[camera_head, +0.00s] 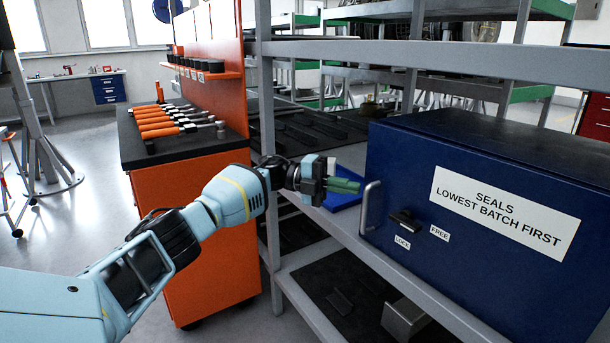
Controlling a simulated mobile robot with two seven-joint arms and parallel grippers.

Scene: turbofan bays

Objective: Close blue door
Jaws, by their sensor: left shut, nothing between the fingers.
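A dark blue cabinet (460,225) stands on the grey shelf at the right. Its front door carries a white label (505,213) reading "SEALS LOWEST BATCH FIRST". The door looks flush with the box; I cannot tell whether a small gap remains. A grey bar handle (371,208) is on the door's left side. A black latch knob (405,219) sits beside small LOCK and FREE tags. My left gripper (347,186) is shut and empty, its green fingertips just left of the handle and apparently apart from it. My right gripper is out of view.
A blue flat item (343,198) lies on the shelf behind my left gripper. Grey shelf rails (440,52) run above the cabinet. An orange tool cart (205,225) with several orange-handled tools stands left of the shelf. Open floor lies further left.

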